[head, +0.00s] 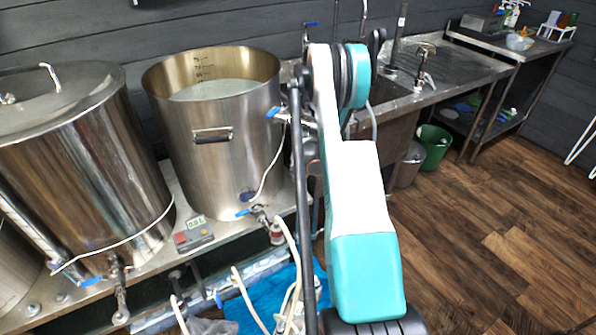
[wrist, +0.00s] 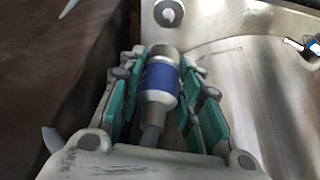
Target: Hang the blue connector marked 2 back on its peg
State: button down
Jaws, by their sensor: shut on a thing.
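In the wrist view, my gripper (wrist: 163,88) is shut on a connector (wrist: 158,85), a metal cylinder with a blue band. The connector lies lengthwise between the teal fingers, its wide end pointing away from the wrist and a grey hose-like part trailing toward the palm. No number shows on the band from this side. In the head view, my arm hides the gripper and connector.
A steel surface (wrist: 270,90) fills the right of the wrist view, close to my fingers. The head view shows an open steel pot (head: 225,135), a lidded pot (head: 85,160), a small grey-red device (head: 193,236), pale hoses (head: 246,300) and a sink bench (head: 455,75). Floor at right is clear.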

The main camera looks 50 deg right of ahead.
aim_at(301, 181)
notch_tip(301, 181, down, 4)
jog(key=shift+b, duration=0.75)
jog(key=shift+f, duration=1.05)
jog(key=shift+s, duration=0.2)
jog(key=shift+f, duration=1.25)
jog(key=c, duration=1.1)
grip_release()
jog(key=shift+v, duration=3.7)
